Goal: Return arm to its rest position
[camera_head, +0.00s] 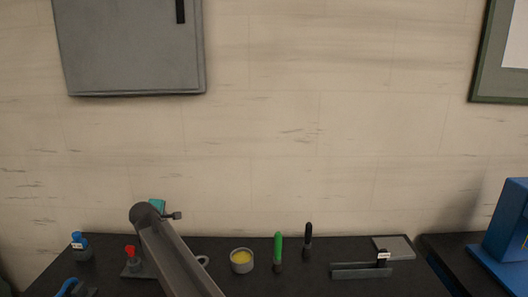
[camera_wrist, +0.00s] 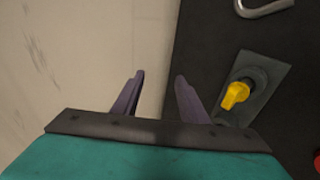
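My gripper (camera_wrist: 160,76) shows in the wrist view with its two purple fingers apart and nothing between them. Pale wall and the dark bench edge lie beyond the fingers. In the head view my arm rises from the bottom edge, and the teal part of my gripper shows behind its upper end, above the back left of the bench. The fingers are mostly hidden or too small to judge there. A yellow knob (camera_wrist: 237,95) on a grey plate (camera_wrist: 256,72) lies to the right of the fingers, apart from them.
The dark bench (camera_head: 215,279) carries a blue-capped container (camera_head: 80,247), a red knob (camera_head: 130,252), a yellow-filled cup (camera_head: 242,261), a green-handled tool (camera_head: 278,248), a black-handled tool (camera_head: 308,239) and a grey rail piece (camera_head: 360,271). A blue machine (camera_head: 510,225) stands right. A grey cabinet (camera_head: 128,45) hangs above.

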